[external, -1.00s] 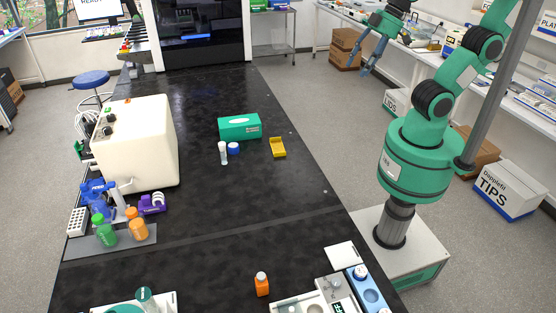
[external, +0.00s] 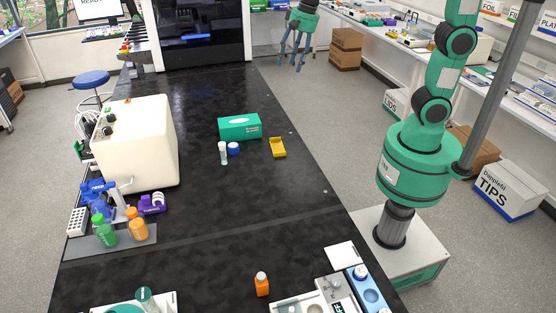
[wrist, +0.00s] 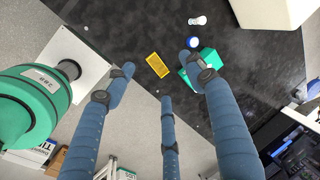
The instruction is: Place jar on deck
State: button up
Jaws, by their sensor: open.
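My gripper (external: 296,62) has three blue fingers, spread apart and empty, high and away from the jar, to the right of the bench's far end in the external view. In the wrist view, my gripper (wrist: 160,75) has nothing between its fingers. I cannot tell for sure which surface is the deck.
A yellow tray (external: 278,147) lies right of the jar. A cream instrument (external: 135,145) stands to the left. A large black-and-white machine (external: 200,40) stands at the bench's far end. An orange bottle (external: 262,286) stands nearer the front.

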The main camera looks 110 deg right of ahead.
jog(key=w+d+f+m+b, duration=0.1)
jog(key=w+d+f+m, duration=0.3)
jog(key=d, duration=0.4)
jog(key=w+d+f+m+g, duration=0.1)
jog(key=w+d+f+m, duration=0.1)
jog(key=d+f+m, duration=0.35)
jog(key=w+d+f+m+b, duration=0.1)
jog(key=w+d+f+m, duration=0.3)
jog(key=d, duration=0.6)
jog(key=s+d+f+m+g+y+b, duration=0.1)
jog(key=d+f+m, duration=0.9)
jog(key=d+f, duration=1.2)
jog(key=shift+s+y+b, duration=0.3)
jog(key=shift+s+b, duration=0.25)
jog(key=shift+s, duration=0.55)
jog(key=shift+w+a+f+b, duration=0.15)
jog(key=shift+f+b, duration=0.25)
jog(key=shift+f, duration=1.7)
jog(key=shift+a+f+b, duration=0.15)
jog(key=shift+f+b, duration=0.25)
jog(key=shift+f, duration=1.7)
jog(key=shift+f, duration=0.1)
jog(key=shift+w+a+f+b, duration=0.15)
jog(key=shift+f+b, duration=0.25)
jog(key=shift+f, duration=0.9)
jog(key=shift+a+f+b, duration=0.1)
jog(key=shift+f+b, duration=0.3)
jog(key=shift+f, duration=0.85)
